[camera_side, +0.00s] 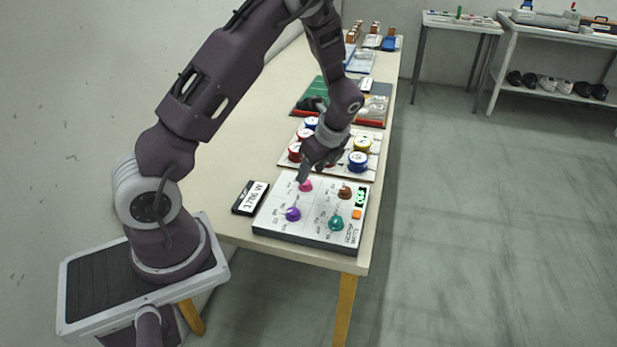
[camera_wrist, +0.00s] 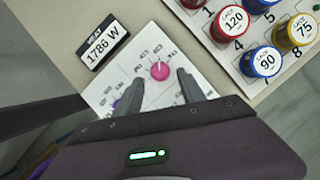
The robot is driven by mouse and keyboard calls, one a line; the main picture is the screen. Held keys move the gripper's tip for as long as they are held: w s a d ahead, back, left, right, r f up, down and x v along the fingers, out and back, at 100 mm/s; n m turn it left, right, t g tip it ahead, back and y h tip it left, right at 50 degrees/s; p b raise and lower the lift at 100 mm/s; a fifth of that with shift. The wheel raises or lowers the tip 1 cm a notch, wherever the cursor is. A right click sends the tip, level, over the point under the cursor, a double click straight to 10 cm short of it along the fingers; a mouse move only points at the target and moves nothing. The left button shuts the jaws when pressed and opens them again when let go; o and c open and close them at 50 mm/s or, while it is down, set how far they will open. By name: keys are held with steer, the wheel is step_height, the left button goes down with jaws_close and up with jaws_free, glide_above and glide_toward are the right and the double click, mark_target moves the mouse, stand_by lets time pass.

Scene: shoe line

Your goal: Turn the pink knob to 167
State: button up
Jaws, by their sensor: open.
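The pink knob (camera_wrist: 160,71) stands on the white top of the knob panel (camera_side: 315,238), in its far-left area in the side view. It also shows in the side view (camera_side: 306,186), just below my gripper. My gripper (camera_side: 302,176) is over that part of the panel. In the wrist view my gripper (camera_wrist: 159,82) is open, with one finger on each side of the pink knob and a gap to both. The small print around the knob is too blurred to read surely.
The panel also bears a purple knob (camera_side: 293,214), a brown knob (camera_side: 345,193), a teal knob (camera_side: 336,223), a green-lit display (camera_side: 361,197) and an orange button (camera_side: 356,215). A sign reading 1786 W (camera_wrist: 103,45) lies beside it. A tray with several numbered spools (camera_wrist: 262,62) stands close behind.

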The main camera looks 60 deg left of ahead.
mark_target(309, 184)
steer(key=x, duration=0.3)
steer(key=shift+f, duration=0.2)
steer(key=shift+c, duration=0.5)
jaws_close()
